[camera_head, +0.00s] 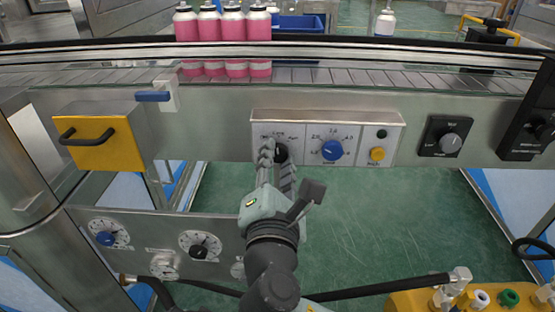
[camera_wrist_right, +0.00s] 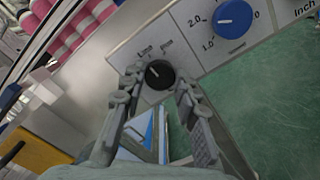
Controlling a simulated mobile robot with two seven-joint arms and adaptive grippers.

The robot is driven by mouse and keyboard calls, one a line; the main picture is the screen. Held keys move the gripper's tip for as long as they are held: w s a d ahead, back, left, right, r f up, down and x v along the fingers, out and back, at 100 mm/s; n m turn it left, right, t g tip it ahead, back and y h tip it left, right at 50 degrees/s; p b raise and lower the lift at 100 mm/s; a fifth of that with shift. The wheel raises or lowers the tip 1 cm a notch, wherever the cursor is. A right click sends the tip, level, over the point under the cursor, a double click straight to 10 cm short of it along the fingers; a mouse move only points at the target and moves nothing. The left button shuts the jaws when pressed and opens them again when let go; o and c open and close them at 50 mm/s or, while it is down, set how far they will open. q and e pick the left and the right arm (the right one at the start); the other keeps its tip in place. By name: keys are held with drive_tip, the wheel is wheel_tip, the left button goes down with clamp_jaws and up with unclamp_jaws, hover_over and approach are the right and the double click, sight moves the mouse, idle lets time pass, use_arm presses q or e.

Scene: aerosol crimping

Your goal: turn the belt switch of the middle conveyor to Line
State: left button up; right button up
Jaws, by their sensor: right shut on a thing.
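The belt switch is a black round knob (camera_head: 281,153) on a pale control panel (camera_head: 268,122) on the conveyor's front. In the wrist view the knob (camera_wrist_right: 160,74) shows a short white mark toward its upper left, near the printed "Line" label; its exact setting is hard to tell. My right gripper (camera_head: 277,158) comes up from below, its fingers on either side of the knob. In the wrist view the right gripper (camera_wrist_right: 158,86) is shut on the knob. The fingers partly hide the knob and its left label in the head view. My left gripper is not in view.
On the same panel are a blue dial (camera_head: 332,149) and a yellow button (camera_head: 377,154). A separate black knob box (camera_head: 447,137) is further right. A yellow box with a handle (camera_head: 98,145) juts out at left. Pink bottles (camera_head: 233,25) stand behind the rail.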

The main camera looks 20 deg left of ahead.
drive_tip(key=shift+m, duration=0.4)
drive_tip(key=o, duration=1.2)
drive_tip(key=shift+c, duration=0.2)
drive_tip(key=v, duration=1.2)
drive_tip(key=shift+s, duration=0.1)
